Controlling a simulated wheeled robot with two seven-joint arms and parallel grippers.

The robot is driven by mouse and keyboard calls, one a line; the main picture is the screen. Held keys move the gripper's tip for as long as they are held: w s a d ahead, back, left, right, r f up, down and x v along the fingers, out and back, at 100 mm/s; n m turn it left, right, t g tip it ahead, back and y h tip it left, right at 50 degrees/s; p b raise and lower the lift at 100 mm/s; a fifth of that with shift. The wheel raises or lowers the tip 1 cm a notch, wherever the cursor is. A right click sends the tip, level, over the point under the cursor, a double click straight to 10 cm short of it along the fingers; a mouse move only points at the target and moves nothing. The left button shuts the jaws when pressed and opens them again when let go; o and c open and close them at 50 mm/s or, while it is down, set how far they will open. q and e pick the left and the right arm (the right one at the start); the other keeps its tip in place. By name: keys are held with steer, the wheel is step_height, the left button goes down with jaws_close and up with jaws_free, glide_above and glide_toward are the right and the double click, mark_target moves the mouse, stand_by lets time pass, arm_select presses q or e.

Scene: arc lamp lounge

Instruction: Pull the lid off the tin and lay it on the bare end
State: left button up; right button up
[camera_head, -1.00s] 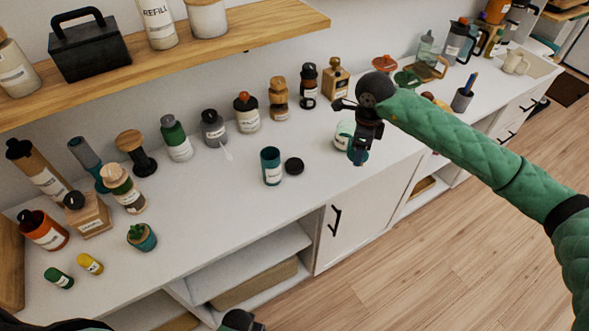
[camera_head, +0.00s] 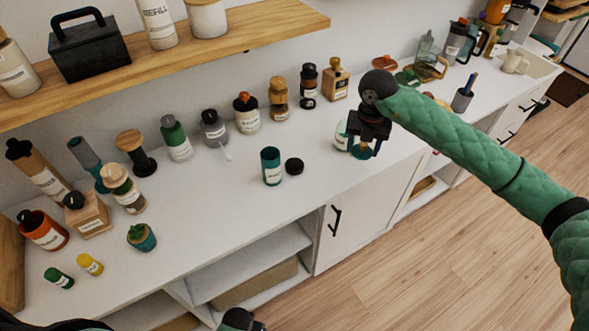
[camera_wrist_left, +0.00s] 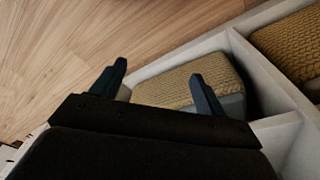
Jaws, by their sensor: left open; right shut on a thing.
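A small teal and brass-coloured tin (camera_head: 361,154) stands near the counter's front edge, partly hidden by my right gripper (camera_head: 368,152). The right gripper points down and is shut on its brass-coloured lid; the fingers hide most of the contact, and I cannot tell whether the lid is still seated. My left gripper (camera_wrist_left: 157,88) is open and empty in the left wrist view, in front of the open shelves below the counter. Only a dark part of it shows at the bottom of the head view.
A white-labelled jar (camera_head: 342,135) stands close behind my right gripper. A teal cup (camera_head: 271,167) and a black disc (camera_head: 294,166) stand to its left. Bottles line the wall. A wicker basket (camera_wrist_left: 190,83) sits in the shelf.

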steer(key=m, duration=0.5)
steer(key=shift+d, duration=0.15)
steer(key=shift+m, duration=0.4)
steer(key=shift+w+a+f, duration=0.1)
steer(key=shift+a, duration=0.1)
steer(key=p, duration=0.5)
glide_above(322, 165)
step_height(322, 165, down, 7)
steer(key=shift+d+r, duration=0.15)
steer(key=shift+r, duration=0.05)
steer(key=shift+f+p, duration=0.3)
steer(key=shift+f, duration=0.05)
step_height(322, 165, down, 3)
steer(key=shift+r+p, duration=0.15)
steer(key=shift+p, duration=0.75)
arm_select(q)
steer(key=s+a+f, duration=0.2)
steer(key=s+f, duration=0.1)
steer(key=f, duration=0.5)
steer(key=s+a+f+t, duration=0.1)
steer(key=s+a+f, duration=0.1)
steer(key=f, duration=0.6)
steer(key=shift+s+a+y, duration=0.3)
steer(key=shift+s+a, duration=0.1)
steer(key=shift+a, duration=0.35)
arm_select(e)
steer(key=shift+f, duration=0.45)
